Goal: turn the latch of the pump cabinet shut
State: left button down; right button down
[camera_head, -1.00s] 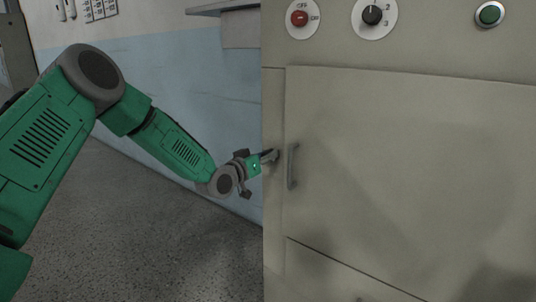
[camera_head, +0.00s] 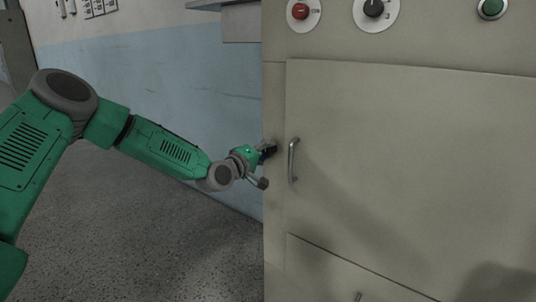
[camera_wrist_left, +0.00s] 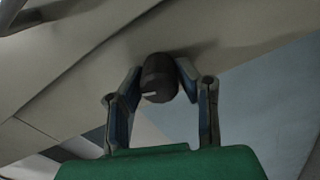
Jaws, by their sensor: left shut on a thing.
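The pump cabinet (camera_head: 400,170) is a beige box filling the right of the head view. Its door looks flush with the frame and carries a grey bar handle (camera_head: 292,160) near the left edge. My left gripper (camera_head: 268,151) is at the cabinet's left edge, left of the handle. In the left wrist view its two fingers (camera_wrist_left: 160,85) are closed around a dark round knob with a pale mark, the latch (camera_wrist_left: 158,72), which stands out from the beige surface. In the head view the latch is mostly hidden by the gripper. My right gripper is not in view.
Above the door are a red switch (camera_head: 300,12), a black rotary knob (camera_head: 373,8) and a green button (camera_head: 491,7). A lower panel (camera_head: 330,275) has a small handle. A grey shelf (camera_head: 222,5) juts from the blue-and-white wall. The floor at left is clear.

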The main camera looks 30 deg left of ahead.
pick_arm(q)
jog(key=shift+a+f+n+b, duration=0.1)
jog(key=shift+n+b, duration=0.35)
jog(key=shift+n, duration=0.5)
jog(key=shift+a+f+n+b, duration=0.1)
jog(key=shift+n+b, duration=0.3)
jog(key=shift+n, duration=0.55)
jog(key=c, duration=1.4)
grip_release()
jog(key=shift+c, duration=0.2)
jog(key=shift+o, duration=1.2)
jog(key=shift+w+f, duration=0.1)
